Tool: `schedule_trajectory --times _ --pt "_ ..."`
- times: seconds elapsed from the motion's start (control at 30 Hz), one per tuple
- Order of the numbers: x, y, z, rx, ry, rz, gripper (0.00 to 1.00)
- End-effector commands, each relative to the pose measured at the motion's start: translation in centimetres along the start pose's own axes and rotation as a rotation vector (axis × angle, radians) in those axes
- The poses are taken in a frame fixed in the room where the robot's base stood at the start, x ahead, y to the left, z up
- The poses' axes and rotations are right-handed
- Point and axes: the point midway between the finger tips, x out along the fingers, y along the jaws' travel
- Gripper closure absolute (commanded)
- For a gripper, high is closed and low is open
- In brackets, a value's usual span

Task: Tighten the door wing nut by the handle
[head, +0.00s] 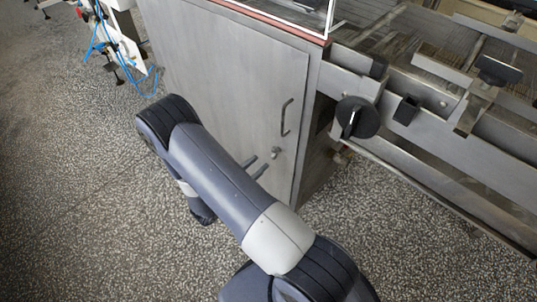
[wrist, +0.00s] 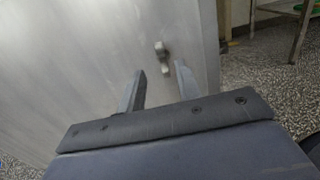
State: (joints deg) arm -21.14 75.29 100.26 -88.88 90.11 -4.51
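The small metal wing nut (head: 276,151) sits on the grey cabinet door (head: 235,75), just below the dark bar handle (head: 286,117). In the wrist view the wing nut (wrist: 162,56) stands out from the door, slightly beyond the fingertips and in line with the gap between them. My gripper (head: 264,160) is open and empty, its two fingers apart and pointing at the door at about the wing nut's height. In the wrist view my gripper (wrist: 160,69) shows clear space between its fingers. The handle does not show in the wrist view.
A steel conveyor frame with a black round knob (head: 357,118) stands right of the cabinet. A white device with blue hoses (head: 112,40) is at the upper left. The speckled floor (head: 75,200) is clear at the left and front.

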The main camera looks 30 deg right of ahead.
Motion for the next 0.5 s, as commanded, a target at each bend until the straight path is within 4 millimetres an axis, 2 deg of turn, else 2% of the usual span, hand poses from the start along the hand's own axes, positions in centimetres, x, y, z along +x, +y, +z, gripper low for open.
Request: schedule_trajectory --times 0.03,0.2,0.5 --pt "1.0 -0.1 -0.1 0.0 0.0 -0.006 0.67" --pt "3.6 -0.1 0.0 0.002 0.001 -0.006 0.67" --pt "5.8 0.0 0.0 0.002 0.0 -0.002 0.67"
